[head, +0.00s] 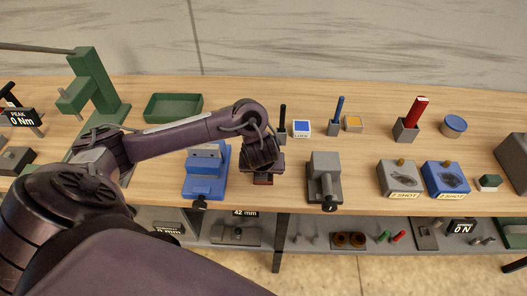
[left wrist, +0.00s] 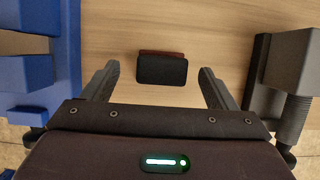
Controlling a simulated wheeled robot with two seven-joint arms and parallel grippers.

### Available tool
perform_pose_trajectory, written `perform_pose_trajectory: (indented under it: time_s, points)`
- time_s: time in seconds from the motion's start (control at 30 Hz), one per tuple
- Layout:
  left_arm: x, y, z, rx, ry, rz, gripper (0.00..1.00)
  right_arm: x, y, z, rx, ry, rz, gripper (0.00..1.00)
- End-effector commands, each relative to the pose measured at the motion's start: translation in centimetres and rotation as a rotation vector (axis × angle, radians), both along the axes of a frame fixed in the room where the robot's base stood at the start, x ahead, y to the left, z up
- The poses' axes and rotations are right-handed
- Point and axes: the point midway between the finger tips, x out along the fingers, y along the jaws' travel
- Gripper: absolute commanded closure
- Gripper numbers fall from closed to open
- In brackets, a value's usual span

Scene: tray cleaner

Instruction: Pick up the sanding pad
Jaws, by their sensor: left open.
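The sanding pad (left wrist: 162,68), a small dark block with a reddish-brown edge at its far side, lies on the wooden table. In the left wrist view it sits between and a little beyond the fingertips of my left gripper (left wrist: 159,78), which is open and empty. Neither finger touches the pad. In the head view my left gripper (head: 262,172) points down at the middle of the table and hides most of the pad. My right gripper is not in view.
A blue vise (head: 205,172) stands close on the left and a grey vise (head: 324,176) close on the right. Behind stand a black pen-like tool (head: 283,120) in a holder and a green tray (head: 174,107). Grey and blue boxes (head: 400,178) stand further right.

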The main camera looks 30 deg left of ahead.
Motion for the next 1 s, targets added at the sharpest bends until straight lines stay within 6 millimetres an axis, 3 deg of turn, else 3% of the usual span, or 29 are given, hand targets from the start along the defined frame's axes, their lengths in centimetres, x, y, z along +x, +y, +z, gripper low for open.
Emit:
perform_pose_trajectory:
  time_s: [0.2, 0.47, 0.87, 1.0]
  points:
    - [0.8, 0.3, -2.8, 0.001, 0.004, 0.002, 0.2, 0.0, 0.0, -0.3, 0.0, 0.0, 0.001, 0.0]
    - [1.0, 0.4, -3.0, 0.002, 0.001, 0.001, 0.2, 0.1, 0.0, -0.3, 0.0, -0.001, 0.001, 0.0]
    - [1.0, 0.4, -3.0, 0.002, 0.001, 0.001, 0.7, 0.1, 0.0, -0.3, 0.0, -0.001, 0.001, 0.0]
    - [1.0, 0.4, -3.0, 0.002, 0.001, 0.001, 0.7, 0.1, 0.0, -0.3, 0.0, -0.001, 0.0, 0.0]
